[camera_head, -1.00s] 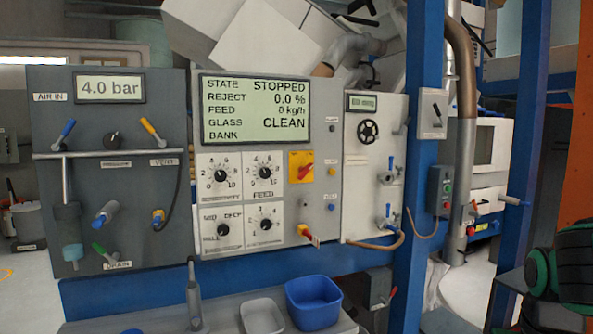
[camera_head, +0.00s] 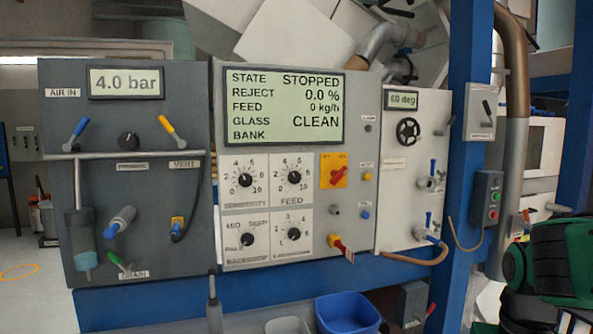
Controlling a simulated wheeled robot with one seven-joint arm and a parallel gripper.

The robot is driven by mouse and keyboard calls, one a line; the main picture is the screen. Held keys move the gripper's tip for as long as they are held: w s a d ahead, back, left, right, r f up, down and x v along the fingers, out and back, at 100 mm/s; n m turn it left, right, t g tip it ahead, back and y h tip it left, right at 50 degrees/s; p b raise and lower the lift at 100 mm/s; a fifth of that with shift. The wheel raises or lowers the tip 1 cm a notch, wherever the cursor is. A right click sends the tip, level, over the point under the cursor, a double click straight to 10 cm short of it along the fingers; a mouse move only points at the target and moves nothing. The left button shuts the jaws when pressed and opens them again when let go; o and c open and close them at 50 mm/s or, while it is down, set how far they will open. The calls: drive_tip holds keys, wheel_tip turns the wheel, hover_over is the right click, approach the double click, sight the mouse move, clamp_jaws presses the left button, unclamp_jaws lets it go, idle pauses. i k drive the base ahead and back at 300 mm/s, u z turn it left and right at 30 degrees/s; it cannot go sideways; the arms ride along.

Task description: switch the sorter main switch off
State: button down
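A red rotary handle on a yellow square plate (camera_head: 333,170) sits on the grey control panel (camera_head: 295,215), right of the dials; its handle is tilted to the upper right. It looks like the main switch, but its markings are too small to read. Lower down, a red and yellow knob with a tag (camera_head: 341,247) sticks out of the same panel. The display (camera_head: 284,108) reads STATE STOPPED, REJECT 0.0 %, FEED 0 kg/h, GLASS CLEAN. Green and black parts of my arm show at the lower right, apart from the panel. My gripper's fingers are not visible.
An air panel (camera_head: 128,240) with valves stands at left. A valve panel (camera_head: 405,180) and a blue post (camera_head: 466,130) stand at right. A button box (camera_head: 487,198) is fixed beside the post. A blue bin (camera_head: 347,312) sits below. The space before the switch looks clear.

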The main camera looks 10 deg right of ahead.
sight(336, 175)
drive_tip(key=u, duration=0.65)
drive_tip(key=i, duration=0.95)
drive_tip(key=u, duration=0.65)
